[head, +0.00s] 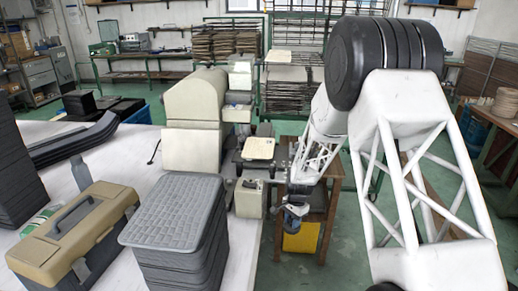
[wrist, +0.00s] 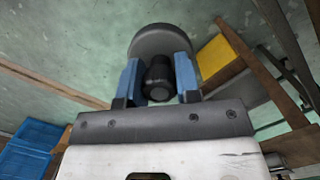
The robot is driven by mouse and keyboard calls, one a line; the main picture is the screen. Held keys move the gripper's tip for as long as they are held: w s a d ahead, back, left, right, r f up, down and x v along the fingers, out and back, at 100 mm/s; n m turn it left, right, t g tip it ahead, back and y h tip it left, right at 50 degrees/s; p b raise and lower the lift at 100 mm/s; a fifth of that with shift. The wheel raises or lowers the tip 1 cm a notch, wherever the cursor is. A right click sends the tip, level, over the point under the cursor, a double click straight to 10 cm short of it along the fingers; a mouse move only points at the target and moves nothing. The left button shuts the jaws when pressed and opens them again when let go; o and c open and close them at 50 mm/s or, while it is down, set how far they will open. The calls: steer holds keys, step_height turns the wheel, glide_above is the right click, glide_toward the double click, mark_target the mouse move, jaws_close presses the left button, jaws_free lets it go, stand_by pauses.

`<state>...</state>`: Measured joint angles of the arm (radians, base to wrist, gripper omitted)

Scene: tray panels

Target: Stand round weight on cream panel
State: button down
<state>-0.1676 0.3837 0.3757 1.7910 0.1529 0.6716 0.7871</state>
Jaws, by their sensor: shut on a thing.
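In the wrist view, the round weight is a grey disc (wrist: 165,40) with a dark knob (wrist: 159,80). My gripper (wrist: 159,82) is shut on the knob between its blue fingers. In the head view, my gripper (head: 293,209) hangs at the right side of the bench, in front of a wooden stand; the weight is too small there to make out clearly. A cream panel (head: 259,148) lies flat on a dark support, left of and behind my gripper. The gripper is apart from it. The cream panel does not show in the wrist view.
A cream machine (head: 192,130) stands left of the panel. A grey tray stack (head: 178,210) and a tan toolbox (head: 75,232) fill the front of the white bench. A yellow panel (head: 302,237) sits low in the wooden stand (head: 325,185). Green floor is open behind.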

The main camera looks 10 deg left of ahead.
steer(key=w+d+f+n+h, duration=0.1)
steer(key=d+f+n, duration=0.3)
steer(key=d+f, duration=0.45)
steer(key=w+d+f+n, duration=0.1)
steer(key=d+f+n, duration=0.45)
steer(key=f, duration=0.65)
steer(key=w+a+r+m, duration=0.1)
steer(key=w+r+m, duration=0.35)
steer(key=r, duration=0.95)
steer(key=w+a+r+m+y, duration=0.15)
steer(key=w+r+m, duration=0.35)
steer(key=r, duration=0.9)
steer(key=w+a+r+m, duration=0.1)
steer(key=w+r+m, duration=0.4)
steer(key=r, duration=1)
steer(key=s+a+r+m+t, duration=0.1)
steer(key=a+m, duration=0.4)
steer(key=a, duration=0.6)
steer(key=s+a+r+m, duration=0.3)
steer(key=a+m, duration=0.3)
steer(key=a, duration=0.5)
steer(key=shift+s+a+t, duration=0.2)
steer(key=shift+t, duration=0.2)
steer(key=shift+w+r, duration=0.1)
